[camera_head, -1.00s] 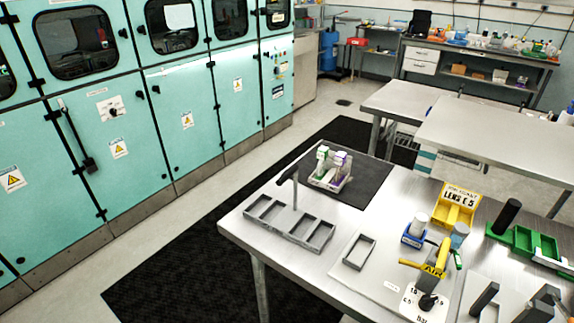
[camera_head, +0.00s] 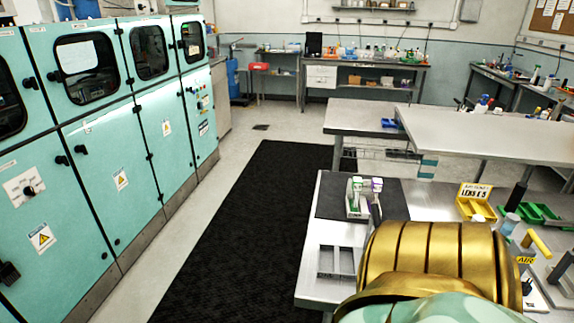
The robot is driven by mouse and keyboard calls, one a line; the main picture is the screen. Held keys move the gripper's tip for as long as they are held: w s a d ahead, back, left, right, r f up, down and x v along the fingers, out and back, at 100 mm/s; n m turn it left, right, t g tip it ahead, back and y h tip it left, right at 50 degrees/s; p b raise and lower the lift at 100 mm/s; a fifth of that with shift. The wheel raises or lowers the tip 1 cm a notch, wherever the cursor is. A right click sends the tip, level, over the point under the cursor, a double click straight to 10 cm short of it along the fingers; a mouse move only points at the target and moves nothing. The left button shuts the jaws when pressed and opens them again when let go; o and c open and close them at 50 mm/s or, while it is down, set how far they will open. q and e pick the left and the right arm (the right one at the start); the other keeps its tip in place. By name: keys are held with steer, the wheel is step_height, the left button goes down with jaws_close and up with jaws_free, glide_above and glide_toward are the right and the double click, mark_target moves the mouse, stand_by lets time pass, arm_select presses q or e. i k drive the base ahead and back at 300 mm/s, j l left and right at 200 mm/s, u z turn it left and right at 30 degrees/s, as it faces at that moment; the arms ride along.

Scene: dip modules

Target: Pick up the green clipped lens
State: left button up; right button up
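The green clipped lens (camera_head: 356,185) stands upright at the left of a small pale holder (camera_head: 352,213) on the dark mat at the far left of the steel table. A purple clipped piece (camera_head: 377,184) stands just to its right in the same holder. A gold and pale green link of my own arm fills the lower right foreground. It hides the middle of the table and comes close in the picture to the holder's lower right.
A grey compartment tray (camera_head: 322,262) lies at the table's left edge, partly hidden by my arm. A yellow lens bin (camera_head: 474,203), green bins (camera_head: 540,214) and a yellow air tool (camera_head: 537,241) are at right. The dark mat (camera_head: 332,196) around the holder is mostly bare.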

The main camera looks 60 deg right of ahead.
mark_target(357, 184)
steer(key=i+j+z, duration=0.1)
steer(key=i, duration=0.35)
steer(key=i+j+z, duration=0.1)
steer(key=i, duration=0.35)
steer(key=i+l+z, duration=0.15)
steer(key=z, duration=0.3)
steer(key=i+z, duration=0.4)
steer(key=i+j+z, duration=0.1)
steer(key=i+z, duration=0.2)
steer(key=z, duration=0.15)
steer(key=i+j+z, duration=0.15)
steer(key=z, duration=0.3)
steer(key=i, duration=0.1)
